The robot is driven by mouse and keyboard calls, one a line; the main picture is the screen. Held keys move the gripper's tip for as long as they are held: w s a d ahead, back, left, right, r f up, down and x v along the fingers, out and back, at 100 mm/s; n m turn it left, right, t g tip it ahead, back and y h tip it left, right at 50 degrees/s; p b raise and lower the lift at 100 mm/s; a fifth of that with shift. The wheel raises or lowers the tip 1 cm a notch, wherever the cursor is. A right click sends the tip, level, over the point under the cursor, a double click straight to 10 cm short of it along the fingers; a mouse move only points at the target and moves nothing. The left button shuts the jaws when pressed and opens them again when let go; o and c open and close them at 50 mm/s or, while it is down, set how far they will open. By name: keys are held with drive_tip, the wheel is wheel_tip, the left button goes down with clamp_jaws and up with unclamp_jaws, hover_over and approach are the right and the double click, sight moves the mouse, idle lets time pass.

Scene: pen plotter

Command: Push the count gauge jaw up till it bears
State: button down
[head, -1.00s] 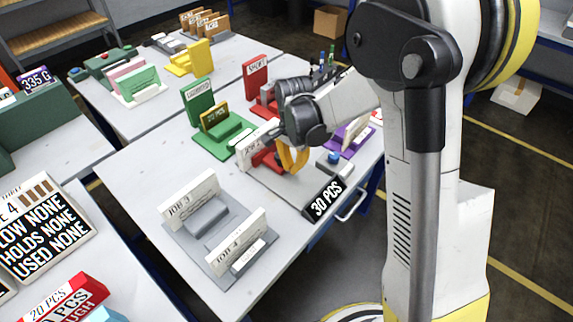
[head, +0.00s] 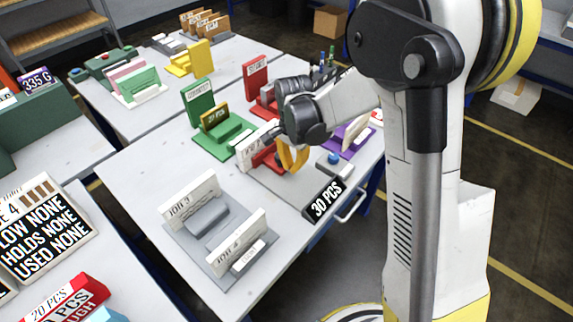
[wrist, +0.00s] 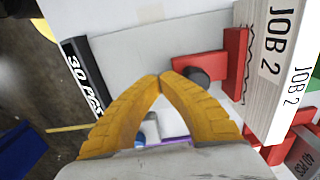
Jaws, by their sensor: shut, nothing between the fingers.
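The count gauge is a grey plate (head: 290,193) with a black 30 PCS label (head: 324,200) on its front edge. Its red jaw (wrist: 212,66) carries a dark round knob (wrist: 196,75) and has an upright red face toward the white JOB 2 stack (wrist: 268,65). The face stands very close to the stack; I cannot tell if they touch. My gripper (wrist: 160,76) has its yellow fingers shut and empty. The fingertips are beside the jaw's tail end, on the side away from the stack. Contact there is unclear. In the head view my arm partly hides the jaw.
A green holder (head: 222,138) stands behind the gauge, and a red holder (head: 258,85) stands farther back. A purple holder (head: 350,140) and a blue knob (head: 334,158) are to the right.

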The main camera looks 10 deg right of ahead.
wheel_tip(320, 180, up, 8)
drive_tip(key=p, duration=0.5)
drive_tip(key=shift+r+p, duration=0.25)
drive_tip(key=shift+p, duration=0.1)
drive_tip(key=s+d+r+n+t, duration=0.2)
drive_tip(key=s+r+n+t, duration=0.1)
drive_tip(key=s+r+n, duration=0.2)
drive_tip(key=s+d+r+n+t, duration=0.2)
drive_tip(key=s+r+n+t, duration=0.2)
drive_tip(key=s+r, duration=0.6)
drive_tip(key=s+n, duration=0.1)
drive_tip(key=s, duration=0.2)
drive_tip(key=shift+s+r+n, duration=0.15)
drive_tip(key=shift+r+n, duration=0.05)
drive_tip(key=shift+n, duration=0.2)
idle(1.0)
